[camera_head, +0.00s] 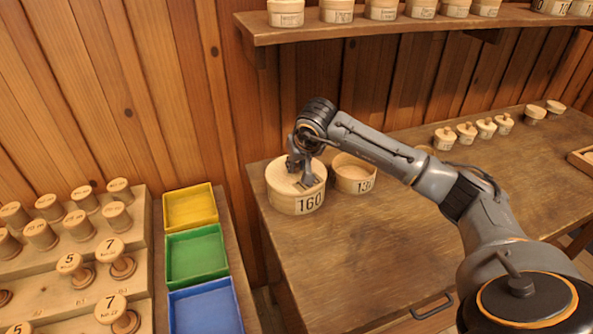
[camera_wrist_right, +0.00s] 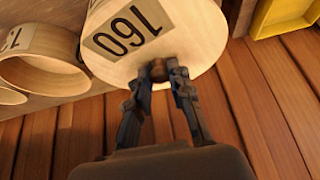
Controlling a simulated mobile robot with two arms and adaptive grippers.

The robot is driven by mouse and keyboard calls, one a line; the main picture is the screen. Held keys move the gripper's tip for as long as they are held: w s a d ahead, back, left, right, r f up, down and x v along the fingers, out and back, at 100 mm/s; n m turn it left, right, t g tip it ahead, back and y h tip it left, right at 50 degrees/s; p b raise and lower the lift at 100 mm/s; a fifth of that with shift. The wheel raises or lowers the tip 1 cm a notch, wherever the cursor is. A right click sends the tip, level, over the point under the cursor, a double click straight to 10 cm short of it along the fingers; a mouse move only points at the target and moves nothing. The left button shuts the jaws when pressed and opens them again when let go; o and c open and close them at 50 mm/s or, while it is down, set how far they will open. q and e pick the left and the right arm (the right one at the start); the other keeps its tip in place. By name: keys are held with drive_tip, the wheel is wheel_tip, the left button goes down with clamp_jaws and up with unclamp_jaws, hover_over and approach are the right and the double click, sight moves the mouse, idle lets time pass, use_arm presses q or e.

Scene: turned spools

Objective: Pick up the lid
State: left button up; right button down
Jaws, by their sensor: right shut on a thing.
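A round light-wood box marked 160 (camera_head: 310,204) stands at the left back of the workbench. Its pale flat lid (camera_head: 281,177) sits on top, and I see no clear gap between lid and box. My right gripper (camera_head: 306,181) comes down onto the lid from above. In the right wrist view, its two dark fingers (camera_wrist_right: 158,80) are closed around a small brown knob (camera_wrist_right: 158,69) on the lid. The box's 160 label (camera_wrist_right: 126,31) shows upside down there. The fingers partly hide the lid in the head view. My left gripper is not in view.
An open round box marked 130 (camera_head: 354,174) stands close right of the 160 box. Small knobbed containers (camera_head: 466,133) line the bench's back. Yellow (camera_head: 190,207), green (camera_head: 196,256) and blue (camera_head: 204,308) trays lie left. A shelf (camera_head: 400,25) hangs above. The bench front is clear.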

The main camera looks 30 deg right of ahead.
drive_tip(key=shift+r, duration=0.1)
drive_tip(key=shift+r, duration=0.25)
wheel_tip(320, 180, up, 2)
drive_tip(key=shift+w+r, duration=0.1)
drive_tip(key=s+a+r+b, duration=0.1)
drive_tip(key=s+a+r, duration=0.9)
drive_tip(key=r, duration=0.3)
drive_tip(key=shift+r, duration=0.1)
